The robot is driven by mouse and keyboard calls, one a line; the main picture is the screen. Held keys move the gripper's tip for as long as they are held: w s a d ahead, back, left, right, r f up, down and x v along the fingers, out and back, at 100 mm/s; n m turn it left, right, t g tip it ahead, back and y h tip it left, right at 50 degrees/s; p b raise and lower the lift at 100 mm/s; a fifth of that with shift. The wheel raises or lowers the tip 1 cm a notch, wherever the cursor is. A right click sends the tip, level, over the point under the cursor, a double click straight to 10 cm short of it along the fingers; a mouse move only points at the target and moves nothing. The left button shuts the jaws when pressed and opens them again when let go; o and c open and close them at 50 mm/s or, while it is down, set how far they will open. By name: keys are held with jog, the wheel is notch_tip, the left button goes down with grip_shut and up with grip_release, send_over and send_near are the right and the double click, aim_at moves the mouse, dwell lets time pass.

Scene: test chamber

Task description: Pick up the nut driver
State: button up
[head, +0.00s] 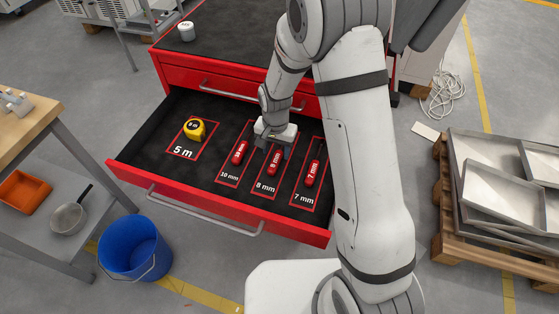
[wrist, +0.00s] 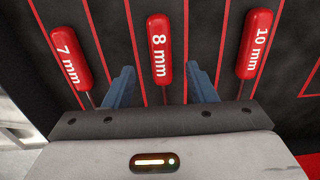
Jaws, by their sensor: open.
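Several red-handled nut drivers lie in outlined spaces in the open drawer. The 8 mm nut driver (head: 274,162) is in the middle of the row, and it also shows in the wrist view (wrist: 159,47). The 10 mm nut driver (head: 239,152) lies to its left in the head view and at the right in the wrist view (wrist: 254,43). The 7 mm nut driver (head: 312,172) lies to its right in the head view and at the left in the wrist view (wrist: 70,57). My gripper (wrist: 163,84) is open and empty, its blue fingers on either side of the 8 mm driver's line. Whether they reach its height is unclear.
A yellow tape measure (head: 195,129) sits in the drawer's left space, marked 5 m. The red drawer front (head: 215,202) and its sides border the tools. A blue bucket (head: 134,248) stands on the floor before the drawer. A pallet with metal trays (head: 505,165) stands at right.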

aim_at(276, 159)
notch_tip(276, 159, down, 4)
jog(key=shift+f, duration=0.2)
jog(key=shift+c, duration=0.2)
grip_shut()
dwell(0.3)
